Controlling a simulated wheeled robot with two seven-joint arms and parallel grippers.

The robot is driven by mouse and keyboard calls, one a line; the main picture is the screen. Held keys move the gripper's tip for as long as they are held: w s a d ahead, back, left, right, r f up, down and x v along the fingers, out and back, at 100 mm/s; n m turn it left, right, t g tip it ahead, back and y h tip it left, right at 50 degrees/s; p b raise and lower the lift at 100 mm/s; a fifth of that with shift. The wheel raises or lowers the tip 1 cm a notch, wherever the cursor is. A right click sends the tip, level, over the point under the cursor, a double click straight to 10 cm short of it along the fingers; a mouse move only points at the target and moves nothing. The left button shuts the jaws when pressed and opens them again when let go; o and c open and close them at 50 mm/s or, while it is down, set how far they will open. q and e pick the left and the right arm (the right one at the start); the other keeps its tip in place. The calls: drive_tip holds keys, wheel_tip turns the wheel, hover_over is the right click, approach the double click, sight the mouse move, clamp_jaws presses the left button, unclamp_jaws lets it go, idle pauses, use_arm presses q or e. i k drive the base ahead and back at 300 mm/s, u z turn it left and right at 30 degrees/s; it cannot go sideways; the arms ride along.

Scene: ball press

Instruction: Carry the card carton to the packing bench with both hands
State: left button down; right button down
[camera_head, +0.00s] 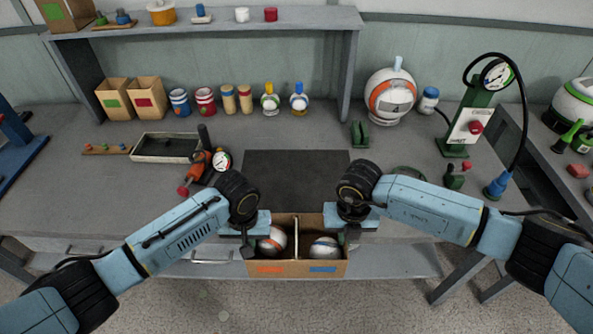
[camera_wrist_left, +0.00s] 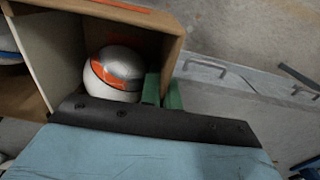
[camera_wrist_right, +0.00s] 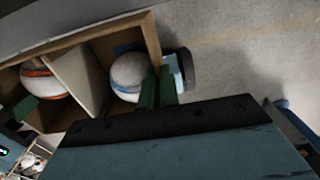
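The brown card carton (camera_head: 268,269) is open-topped, with a pale divider (camera_head: 296,238). An orange-and-white ball (camera_head: 272,240) lies in its left half and a blue-and-white ball (camera_head: 325,247) in its right half. It is at the front edge of the grey bench (camera_head: 400,150). My left gripper (camera_head: 248,243) is at its left end; in the left wrist view its green fingers (camera_wrist_left: 161,92) are close together on either side of the end wall. My right gripper (camera_head: 346,238) is at the right end; its fingers (camera_wrist_right: 157,88) pinch that wall likewise. The carton's underside is hidden.
A dark mat (camera_head: 295,175) lies clear on the bench just beyond the carton. A green press stand (camera_head: 465,120) with a hose is at the right. Cans and bottles line the back.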

sight(296, 180)
drive_tip(key=i, duration=0.9)
